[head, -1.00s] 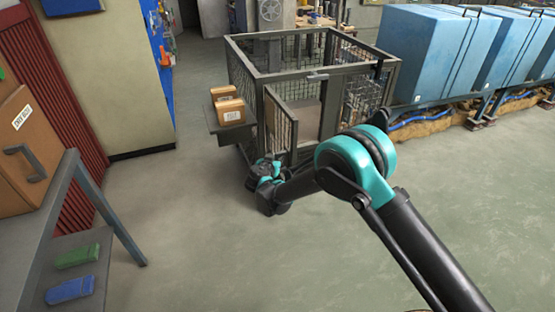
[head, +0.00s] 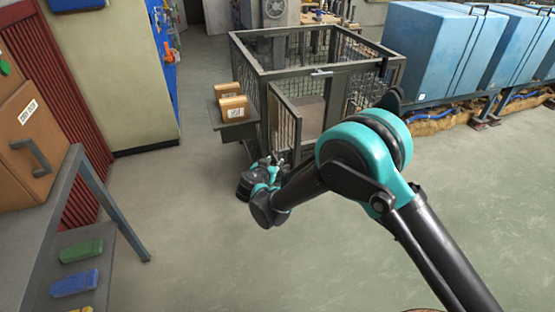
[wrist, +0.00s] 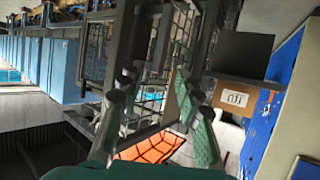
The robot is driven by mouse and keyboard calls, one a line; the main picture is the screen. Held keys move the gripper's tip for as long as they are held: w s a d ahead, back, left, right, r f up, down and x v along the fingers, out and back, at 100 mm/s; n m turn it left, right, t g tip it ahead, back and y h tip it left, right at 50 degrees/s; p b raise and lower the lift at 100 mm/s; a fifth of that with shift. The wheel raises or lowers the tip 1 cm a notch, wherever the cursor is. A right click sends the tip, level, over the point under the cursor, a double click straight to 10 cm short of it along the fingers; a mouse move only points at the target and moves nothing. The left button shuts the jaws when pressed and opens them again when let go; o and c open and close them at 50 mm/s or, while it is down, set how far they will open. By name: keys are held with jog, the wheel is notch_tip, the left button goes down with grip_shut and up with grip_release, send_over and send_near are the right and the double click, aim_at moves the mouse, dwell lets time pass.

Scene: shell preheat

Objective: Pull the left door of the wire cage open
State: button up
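The wire cage (head: 345,72) stands mid-picture in the head view, a dark frame with mesh sides. Its left door (head: 285,112) stands ajar, swung out toward me, with an opening to its right. My gripper (head: 277,162) is low in front of the door, near its lower part; the forearm partly hides this area. In the wrist view my gripper (wrist: 157,78) has its two green fingers apart. Dark bars and mesh of the cage (wrist: 95,62) show beyond and between the fingers. I cannot tell whether a finger touches the door.
A side shelf with boxes (head: 235,107) sits left of the cage; a box also shows in the wrist view (wrist: 235,97). A grey table (head: 75,175) stands at the left. Floor between is clear. An orange mesh-like thing (wrist: 150,148) shows between the fingers.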

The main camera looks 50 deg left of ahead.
jog(key=shift+v, duration=1.35)
jog(key=w+d+r+m+h, duration=0.1)
jog(key=w+d+r+h, duration=0.15)
jog(key=w+d, duration=0.7)
jog(key=w+d+r+m+h, duration=0.15)
jog(key=w+d+r, duration=0.25)
jog(key=w+d, duration=0.55)
jog(key=w+d+r+g+h, duration=0.2)
jog(key=w+d+r, duration=0.1)
jog(key=w+d, duration=0.85)
jog(key=s+d+r+m+g+h, duration=0.1)
jog(key=s+d+g, duration=0.1)
jog(key=d, duration=1.7)
jog(key=s+d+r+m+g+h, duration=0.1)
jog(key=s+d+g, duration=0.15)
jog(key=d, duration=1.55)
jog(key=s+d+f+m+y, duration=0.1)
jog(key=s+d+f, duration=0.3)
jog(key=s+d, duration=0.8)
jog(key=s, duration=0.3)
jog(key=shift+s+d+m+g, duration=0.35)
jog(key=shift+d, duration=0.05)
